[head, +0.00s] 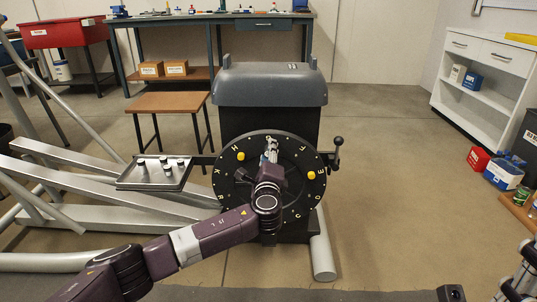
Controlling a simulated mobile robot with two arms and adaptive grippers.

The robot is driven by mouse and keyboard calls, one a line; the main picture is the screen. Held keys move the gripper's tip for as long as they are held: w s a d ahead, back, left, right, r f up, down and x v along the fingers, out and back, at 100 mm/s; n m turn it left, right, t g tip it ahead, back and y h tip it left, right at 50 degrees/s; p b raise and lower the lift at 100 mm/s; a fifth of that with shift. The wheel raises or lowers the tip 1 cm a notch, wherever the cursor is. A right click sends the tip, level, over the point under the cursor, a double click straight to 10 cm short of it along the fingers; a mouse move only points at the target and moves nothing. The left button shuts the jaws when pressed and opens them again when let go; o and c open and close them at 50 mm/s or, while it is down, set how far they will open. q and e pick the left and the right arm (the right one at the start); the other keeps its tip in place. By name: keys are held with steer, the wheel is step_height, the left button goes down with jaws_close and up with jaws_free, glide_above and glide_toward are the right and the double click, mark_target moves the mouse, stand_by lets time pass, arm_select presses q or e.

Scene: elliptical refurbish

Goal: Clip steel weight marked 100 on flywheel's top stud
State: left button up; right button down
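The flywheel (293,209) is a black disc with yellow letters around its rim, facing me in the middle of the head view. Yellow pieces sit on its face at upper left (241,156) and right (311,175). My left gripper (271,146) is in front of the disc's upper middle, with its fingers pointing up near the top rim. It covers the top stud area. Whether it holds a weight is too small to tell. A tray (127,184) left of the wheel bears several small metal weights; their markings are unreadable. My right gripper (522,280) shows partly at the lower right edge.
A dark grey housing (268,86) stands behind the wheel, and a black handle (337,152) sticks out at its right. Light metal beams (90,180) run along the left. A brown stool (168,103) stands behind the tray.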

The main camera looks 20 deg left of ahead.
arm_select(q)
steer(key=v, duration=1.2)
